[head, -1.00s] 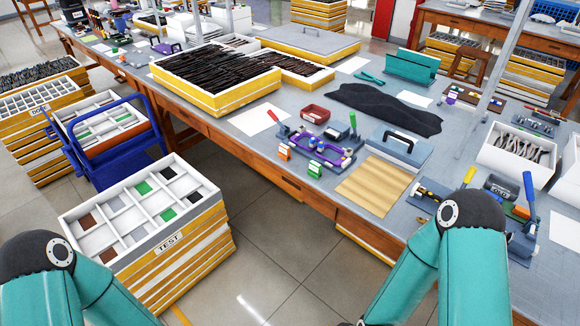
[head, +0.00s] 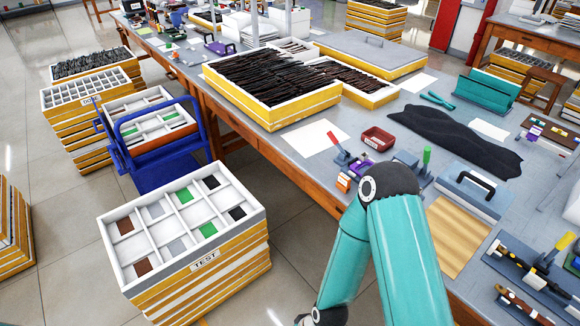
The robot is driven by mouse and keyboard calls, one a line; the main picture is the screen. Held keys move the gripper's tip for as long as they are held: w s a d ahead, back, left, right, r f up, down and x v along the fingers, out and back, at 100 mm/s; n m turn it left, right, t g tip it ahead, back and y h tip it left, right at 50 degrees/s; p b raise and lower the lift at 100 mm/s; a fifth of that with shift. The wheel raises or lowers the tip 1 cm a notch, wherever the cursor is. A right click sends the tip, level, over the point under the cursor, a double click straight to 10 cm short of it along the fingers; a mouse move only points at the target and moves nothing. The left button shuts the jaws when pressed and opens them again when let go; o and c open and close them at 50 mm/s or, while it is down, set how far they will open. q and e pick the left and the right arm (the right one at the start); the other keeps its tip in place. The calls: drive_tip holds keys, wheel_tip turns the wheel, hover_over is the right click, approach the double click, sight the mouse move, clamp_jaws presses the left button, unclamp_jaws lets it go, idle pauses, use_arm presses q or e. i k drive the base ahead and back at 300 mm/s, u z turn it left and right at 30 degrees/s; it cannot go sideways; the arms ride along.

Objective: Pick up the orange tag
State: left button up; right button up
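A small orange-and-white piece (head: 343,182), which looks like the orange tag, sits near the front edge of the workbench. It is just left of my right arm's teal links, beside a red-handled tool (head: 337,147). My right arm's elbow hides most of the purple fixture area and anything else orange there. Neither gripper shows; only links of my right arm are in view, and my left arm is out of the picture.
The bench holds a yellow crate of dark frames (head: 272,118), a red tray (head: 378,139), black cloth (head: 455,140) and a wooden board (head: 452,232). A TEST crate (head: 205,262) and a blue cart (head: 160,172) stand on the floor left of the bench.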

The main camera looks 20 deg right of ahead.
sight(343, 183)
drive_tip(key=i, duration=1.25)
drive_tip(key=z, duration=0.85)
